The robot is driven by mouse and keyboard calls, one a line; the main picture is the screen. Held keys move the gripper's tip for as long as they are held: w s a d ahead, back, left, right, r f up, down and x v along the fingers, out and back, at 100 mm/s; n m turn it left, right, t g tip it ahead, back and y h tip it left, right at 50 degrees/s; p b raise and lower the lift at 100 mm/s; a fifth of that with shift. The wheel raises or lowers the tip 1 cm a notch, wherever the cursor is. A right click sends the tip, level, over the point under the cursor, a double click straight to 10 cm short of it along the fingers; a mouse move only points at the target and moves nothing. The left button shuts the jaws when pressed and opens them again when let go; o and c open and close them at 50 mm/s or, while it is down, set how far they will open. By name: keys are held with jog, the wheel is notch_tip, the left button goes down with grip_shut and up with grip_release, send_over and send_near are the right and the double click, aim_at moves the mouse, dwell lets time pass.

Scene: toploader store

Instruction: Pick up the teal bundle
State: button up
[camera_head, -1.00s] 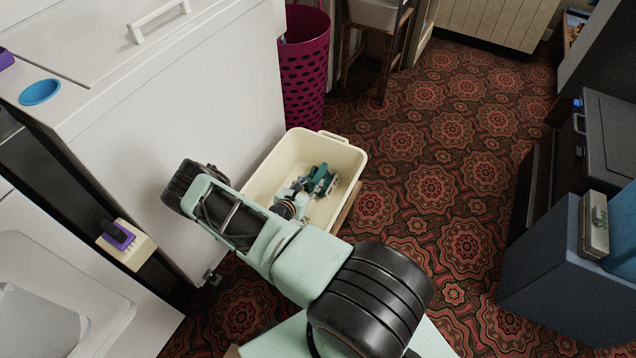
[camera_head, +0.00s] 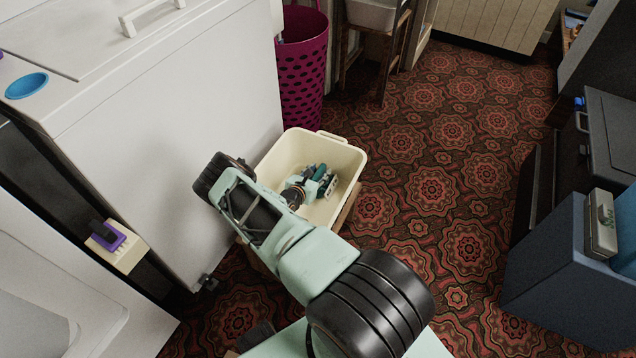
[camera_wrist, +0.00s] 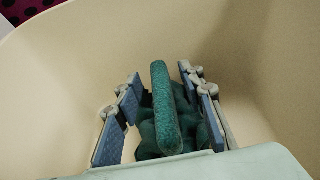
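The teal bundle (camera_wrist: 165,112) lies inside the cream bin (camera_head: 348,158), low in the wrist view, with a rounded strip on top and a lumpy mass below. In the head view the bundle (camera_head: 320,172) is partly hidden by my gripper (camera_head: 322,184). My gripper (camera_wrist: 161,78) reaches down into the bin, with its blue-padded fingers on either side of the bundle. The fingers are apart, with a narrow gap showing on the left; contact on the right is unclear. The underside of the bundle is hidden.
A white top-loading machine (camera_head: 190,95) stands close to the left of the bin. A magenta perforated basket (camera_head: 303,75) stands behind it. Blue-grey boxes (camera_head: 550,270) are at the right. The patterned carpet (camera_head: 440,170) is clear between.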

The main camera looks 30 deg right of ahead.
grip_shut()
